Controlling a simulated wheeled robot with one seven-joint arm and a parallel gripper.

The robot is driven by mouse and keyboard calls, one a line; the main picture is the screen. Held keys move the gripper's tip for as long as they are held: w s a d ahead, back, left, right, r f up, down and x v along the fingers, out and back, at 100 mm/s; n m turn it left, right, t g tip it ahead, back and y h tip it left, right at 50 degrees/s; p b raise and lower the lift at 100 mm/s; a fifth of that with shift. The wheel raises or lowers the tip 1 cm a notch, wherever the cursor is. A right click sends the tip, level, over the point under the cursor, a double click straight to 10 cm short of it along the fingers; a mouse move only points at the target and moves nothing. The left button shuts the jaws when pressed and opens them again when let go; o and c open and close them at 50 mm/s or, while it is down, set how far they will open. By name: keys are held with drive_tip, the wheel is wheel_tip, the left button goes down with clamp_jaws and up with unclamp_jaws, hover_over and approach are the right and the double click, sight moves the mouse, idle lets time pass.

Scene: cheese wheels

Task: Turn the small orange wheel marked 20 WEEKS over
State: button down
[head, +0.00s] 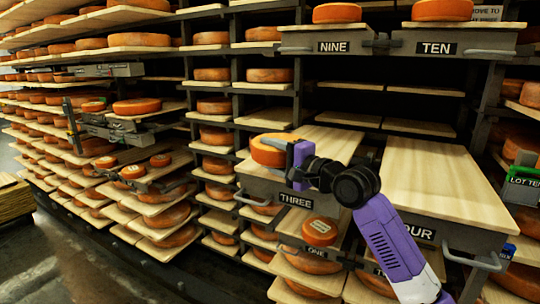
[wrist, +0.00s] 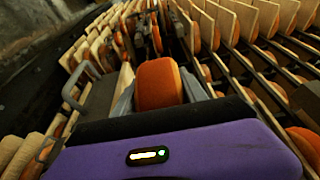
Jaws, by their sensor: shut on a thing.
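My gripper (head: 291,157) is at the left edge of the board of drawer THREE. It is shut on an orange wheel (head: 270,150), which sits or hangs at that board's left side; I cannot tell whether it touches the board. In the wrist view the held wheel (wrist: 159,84) sits between the two grey fingers. No marking on it is readable. A small orange wheel with a pale label (head: 319,231) lies on the lower board under drawer THREE; its lettering is too small to read.
Drawer THREE's wooden board (head: 335,143) is bare right of the wheel. The neighbouring board (head: 440,185) is empty. Drawers NINE (head: 333,47) and TEN (head: 437,49) stand above with wheels on them. Racks of wheels fill the left, with several small wheels on a pulled-out board (head: 148,178).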

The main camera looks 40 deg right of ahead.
drive_tip(key=shift+f+b, duration=2)
drive_tip(key=shift+b, duration=0.05)
drive_tip(key=shift+f, duration=0.2)
drive_tip(key=c, duration=0.6)
unclamp_jaws()
drive_tip(key=shift+o, duration=0.2)
drive_tip(key=s+b, duration=0.1)
drive_tip(key=s, duration=0.7)
drive_tip(key=shift+f+b, duration=0.15)
drive_tip(key=shift+b, duration=0.15)
